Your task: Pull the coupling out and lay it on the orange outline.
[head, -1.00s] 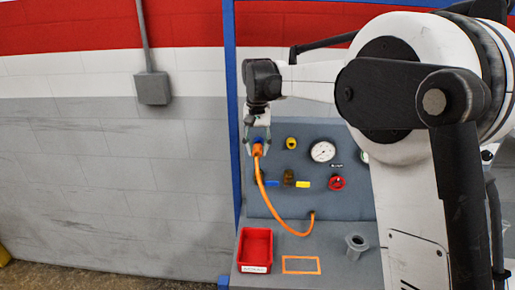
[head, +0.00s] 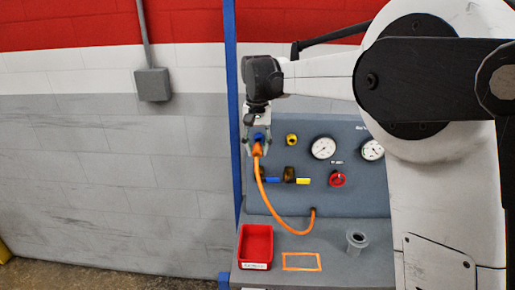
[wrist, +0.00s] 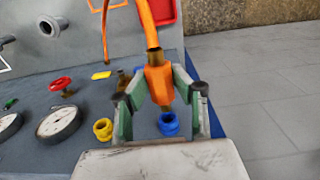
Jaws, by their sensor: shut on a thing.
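The orange coupling (wrist: 160,84) is between the two fingers of my gripper (wrist: 162,100), which is shut on it. The orange hose runs from it and curves down to the base of the panel. The blue port (wrist: 169,124) shows just past the coupling's brass end in the wrist view, and the two look slightly apart. In the head view my gripper (head: 258,143) is in front of the panel's upper left, with the coupling (head: 257,150) below the blue port. The orange outline (head: 302,261) lies empty on the bench, right of the red bin.
The red bin (head: 256,245) stands left of the outline, and a grey flanged cup (head: 356,242) stands to its right. The panel carries a yellow port (head: 292,140), a red valve knob (head: 337,179) and gauges (head: 323,148). A blue post (head: 231,120) stands close left of my gripper.

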